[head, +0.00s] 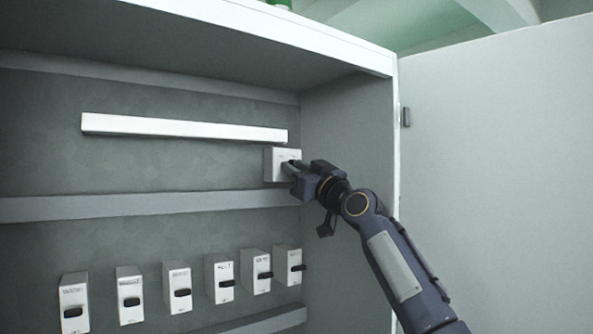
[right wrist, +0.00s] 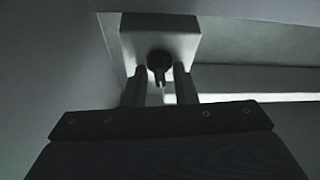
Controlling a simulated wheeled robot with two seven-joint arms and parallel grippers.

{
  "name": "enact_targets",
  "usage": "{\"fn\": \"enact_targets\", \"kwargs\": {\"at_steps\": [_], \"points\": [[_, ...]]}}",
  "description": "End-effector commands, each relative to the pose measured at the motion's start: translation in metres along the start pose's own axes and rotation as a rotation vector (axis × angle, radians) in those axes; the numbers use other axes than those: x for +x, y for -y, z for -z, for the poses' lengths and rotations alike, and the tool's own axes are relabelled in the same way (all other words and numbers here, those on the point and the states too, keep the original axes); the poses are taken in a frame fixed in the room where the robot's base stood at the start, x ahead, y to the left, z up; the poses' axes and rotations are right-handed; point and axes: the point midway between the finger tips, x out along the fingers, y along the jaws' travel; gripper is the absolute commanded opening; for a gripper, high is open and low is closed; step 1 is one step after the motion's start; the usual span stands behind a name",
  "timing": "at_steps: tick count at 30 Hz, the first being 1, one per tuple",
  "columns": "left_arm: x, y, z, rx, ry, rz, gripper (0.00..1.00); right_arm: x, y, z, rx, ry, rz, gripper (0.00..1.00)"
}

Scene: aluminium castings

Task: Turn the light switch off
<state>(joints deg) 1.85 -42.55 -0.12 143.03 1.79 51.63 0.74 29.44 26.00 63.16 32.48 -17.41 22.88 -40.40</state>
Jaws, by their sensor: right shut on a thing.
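The light switch is a white box (head: 274,166) fixed inside the cabinet at upper right, just below the right end of a long white bar. In the right wrist view the box (right wrist: 135,40) is straight ahead, with a dark round knob (right wrist: 159,62) that has a short lever pointing down. My right gripper (head: 290,168) is at the box's front face, partly hiding it and the knob in the head view. My left gripper is not in view.
A row of several white breakers (head: 175,288) with black toggles runs along the bottom of the cabinet. The long white bar (head: 184,127) is above the middle rail (head: 120,206). The cabinet's side wall (head: 350,130) is close to my right arm, and an open door (head: 495,150) stands at right.

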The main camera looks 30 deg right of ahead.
Motion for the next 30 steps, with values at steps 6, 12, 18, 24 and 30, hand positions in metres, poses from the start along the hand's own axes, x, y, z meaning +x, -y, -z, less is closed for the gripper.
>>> {"fn": "enact_targets", "kwargs": {"at_steps": [6,12,18,24,30], "points": [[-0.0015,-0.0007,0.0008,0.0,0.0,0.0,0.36,0.0005,-0.0007,-0.0003,-0.162,0.001,0.068,0.03],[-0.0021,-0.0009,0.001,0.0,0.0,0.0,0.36,0.0006,-0.0005,-0.0003,-0.274,0.001,0.114,0.03],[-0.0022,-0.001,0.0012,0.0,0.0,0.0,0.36,0.0005,-0.0005,-0.0005,-0.342,0.002,0.14,0.03],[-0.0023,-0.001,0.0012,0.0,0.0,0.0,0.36,0.0005,-0.0006,-0.001,-0.369,0.004,0.152,0.03],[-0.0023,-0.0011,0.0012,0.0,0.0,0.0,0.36,0.0004,-0.0006,-0.0011,-0.373,0.004,0.153,0.03]]}}
